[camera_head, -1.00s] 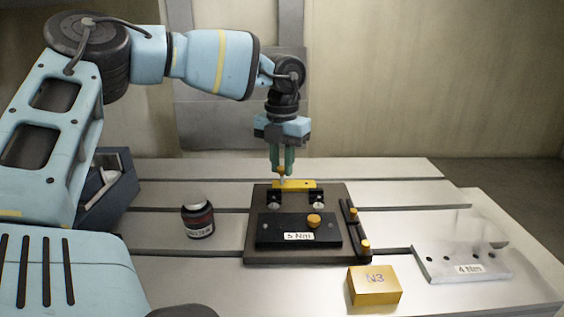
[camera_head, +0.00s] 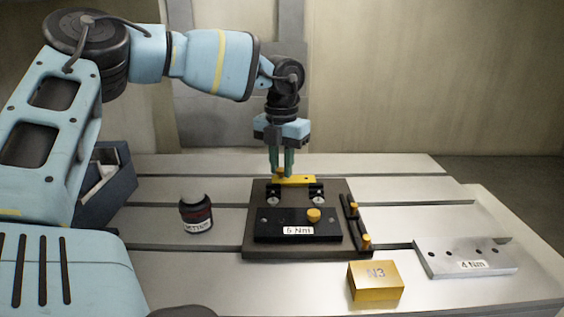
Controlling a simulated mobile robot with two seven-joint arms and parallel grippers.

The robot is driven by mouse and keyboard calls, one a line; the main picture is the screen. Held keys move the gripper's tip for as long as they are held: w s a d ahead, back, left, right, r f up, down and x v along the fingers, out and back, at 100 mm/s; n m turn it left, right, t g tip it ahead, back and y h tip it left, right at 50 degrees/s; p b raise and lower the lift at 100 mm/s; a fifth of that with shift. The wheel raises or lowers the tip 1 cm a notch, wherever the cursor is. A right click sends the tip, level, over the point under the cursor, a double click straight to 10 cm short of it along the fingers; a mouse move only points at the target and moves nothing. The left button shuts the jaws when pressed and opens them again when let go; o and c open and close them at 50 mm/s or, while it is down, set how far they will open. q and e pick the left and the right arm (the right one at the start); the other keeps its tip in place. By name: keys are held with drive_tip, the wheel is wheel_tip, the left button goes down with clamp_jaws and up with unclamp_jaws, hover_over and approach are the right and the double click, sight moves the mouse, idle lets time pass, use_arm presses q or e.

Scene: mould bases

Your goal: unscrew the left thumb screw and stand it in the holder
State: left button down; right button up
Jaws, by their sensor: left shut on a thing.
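My left gripper (camera_head: 281,168) points down over the left end of a yellow bar (camera_head: 297,180) at the back of the dark fixture. It is shut on a small orange-yellow thumb screw (camera_head: 281,172). I cannot tell whether the screw's lower end is still in the bar. Another thumb screw (camera_head: 314,215) stands on the black plate (camera_head: 272,230) labelled 5 Nm. A silver block (camera_head: 440,258) with several holes, labelled 4 Nm, lies at the right; it may be the holder. My right gripper is not in view.
A dark bottle (camera_head: 197,214) stands left of the fixture (camera_head: 256,250). A gold block marked N3 (camera_head: 375,283) sits in front. Two small gold knobs sit on the fixture's right rail (camera_head: 357,226). A blue-grey bin (camera_head: 112,192) is at the left. The table (camera_head: 410,205) is clear at the back right.

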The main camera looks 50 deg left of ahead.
use_arm(q)
drive_tip(key=shift+f, duration=0.35)
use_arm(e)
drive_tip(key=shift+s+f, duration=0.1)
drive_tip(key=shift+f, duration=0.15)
use_arm(q)
drive_tip(key=c, duration=1.2)
unclamp_jaws()
wheel_tip(320, 180, up, 7)
drive_tip(key=shift+f, duration=0.15)
drive_tip(key=shift+r, duration=0.6)
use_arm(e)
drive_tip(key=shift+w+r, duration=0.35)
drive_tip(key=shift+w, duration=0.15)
use_arm(q)
drive_tip(key=shift+f, duration=0.1)
